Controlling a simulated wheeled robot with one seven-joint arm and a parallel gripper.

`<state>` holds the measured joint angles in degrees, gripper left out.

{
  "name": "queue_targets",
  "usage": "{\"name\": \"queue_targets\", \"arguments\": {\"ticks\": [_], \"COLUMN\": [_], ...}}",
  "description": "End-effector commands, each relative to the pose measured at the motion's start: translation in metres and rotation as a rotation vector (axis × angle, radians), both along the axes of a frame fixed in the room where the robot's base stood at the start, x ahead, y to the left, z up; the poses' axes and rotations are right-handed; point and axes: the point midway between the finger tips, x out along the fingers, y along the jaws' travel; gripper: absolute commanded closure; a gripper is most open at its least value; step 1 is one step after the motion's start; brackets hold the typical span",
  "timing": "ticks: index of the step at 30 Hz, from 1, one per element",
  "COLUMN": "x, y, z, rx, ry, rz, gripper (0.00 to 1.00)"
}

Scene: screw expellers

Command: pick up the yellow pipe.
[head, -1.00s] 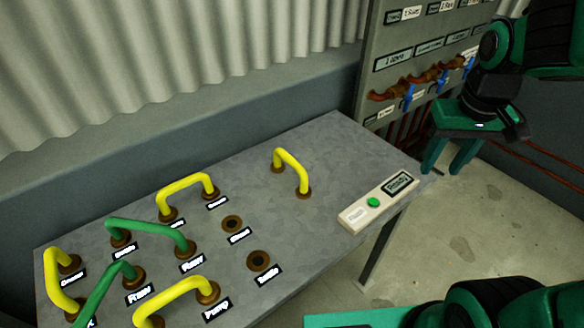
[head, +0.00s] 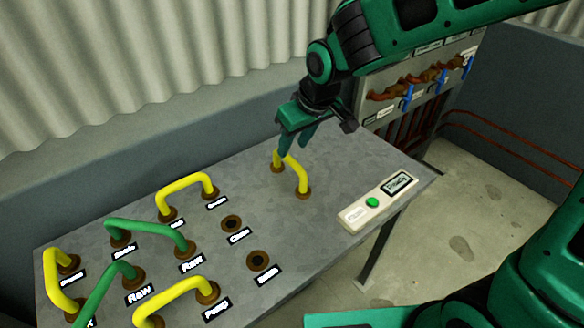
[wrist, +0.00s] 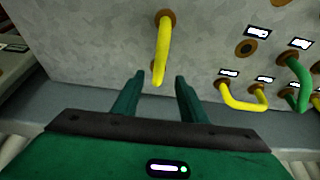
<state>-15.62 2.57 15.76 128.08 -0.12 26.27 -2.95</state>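A yellow pipe (head: 293,173), bent like a handle with brown end fittings, stands apart from the others near the back right of the grey table. It also shows in the wrist view (wrist: 163,48). My green gripper (head: 293,145) is above its upper bend in the head view. In the wrist view my gripper (wrist: 158,84) is open, with the pipe's near end showing between and just beyond the two fingers. I cannot tell whether a finger touches the pipe. More yellow pipes stand on the table, one at the back (head: 186,183), one at the left (head: 55,280) and one in front (head: 178,294).
Green pipes (head: 150,228) stand among labelled sockets on the grey table (head: 322,230). Two brown sockets (head: 232,223) are empty. A white panel with a green button (head: 372,202) lies at the right edge. A corrugated wall rises behind; a valve panel (head: 384,112) stands behind my arm.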

Motion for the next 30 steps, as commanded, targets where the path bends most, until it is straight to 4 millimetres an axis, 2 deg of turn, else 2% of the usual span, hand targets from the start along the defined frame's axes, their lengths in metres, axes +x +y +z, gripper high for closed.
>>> {"name": "queue_targets", "arguments": {"ticks": [12,30], "x": [0.015,0.017], "y": [0.006,0.007], "z": [-0.045,-0.049], "rx": [-0.002,-0.002], "ry": [0.003,0.001], "rz": [0.0,-0.001], "gripper": [0.61,0.61]}}
